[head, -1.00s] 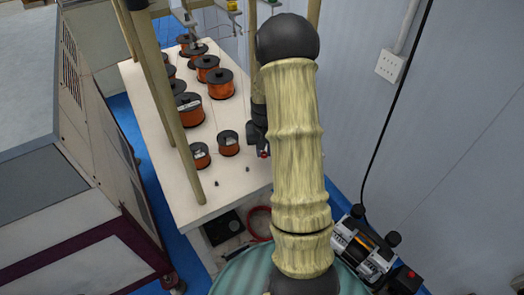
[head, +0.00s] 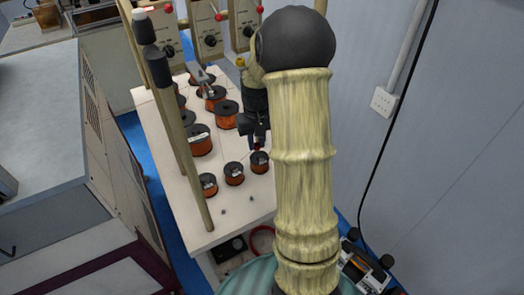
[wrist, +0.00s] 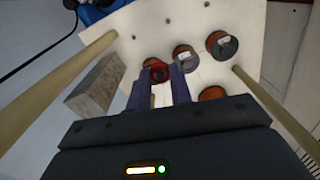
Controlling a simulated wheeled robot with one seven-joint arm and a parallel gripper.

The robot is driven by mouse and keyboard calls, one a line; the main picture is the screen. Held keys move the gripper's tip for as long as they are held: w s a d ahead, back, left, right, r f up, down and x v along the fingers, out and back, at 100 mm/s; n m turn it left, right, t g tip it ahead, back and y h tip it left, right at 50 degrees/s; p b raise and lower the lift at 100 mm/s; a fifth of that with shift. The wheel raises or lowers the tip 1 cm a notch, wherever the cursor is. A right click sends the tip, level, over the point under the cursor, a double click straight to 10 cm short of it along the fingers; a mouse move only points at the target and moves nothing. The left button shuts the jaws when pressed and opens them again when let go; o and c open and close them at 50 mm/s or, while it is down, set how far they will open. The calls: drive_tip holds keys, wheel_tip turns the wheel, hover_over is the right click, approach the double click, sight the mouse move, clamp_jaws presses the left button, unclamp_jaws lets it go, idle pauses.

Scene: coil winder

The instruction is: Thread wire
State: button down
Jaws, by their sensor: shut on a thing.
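My gripper (head: 256,143) is at the table's right side, just left of my arm in the head view. It is shut on a small red piece (wrist: 158,73), seen between the fingertips in the wrist view; whether it is a wire end cannot be told. Right beneath it stands a small copper-wire spool with black flanges (head: 260,162). Similar small spools (head: 234,174) and (head: 208,185) stand to its left. No strand of wire can be made out. Three upright panels with dials (head: 209,42) and red knobs (head: 218,17) stand at the back.
Larger spools (head: 199,140) fill the middle and back of the white table (head: 226,225). Wooden posts (head: 180,140) rise along its left side. A grey machine (head: 60,140) stands left; a wall with an outlet (head: 383,102) is on the right.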

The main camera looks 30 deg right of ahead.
drive_tip(key=s+a+r+n+p, duration=0.1)
drive_tip(key=r+p, duration=0.5)
drive_tip(key=r, duration=0.7)
drive_tip(key=s+a+r+n+p, duration=0.1)
drive_tip(key=a+r+p, duration=0.3)
drive_tip(key=r, duration=0.9)
drive_tip(key=shift+s+r+n+p, duration=0.15)
drive_tip(key=shift+s+n+p, duration=0.1)
drive_tip(key=shift+n+p, duration=0.7)
drive_tip(key=shift+m, duration=0.35)
drive_tip(key=shift+d, duration=0.1)
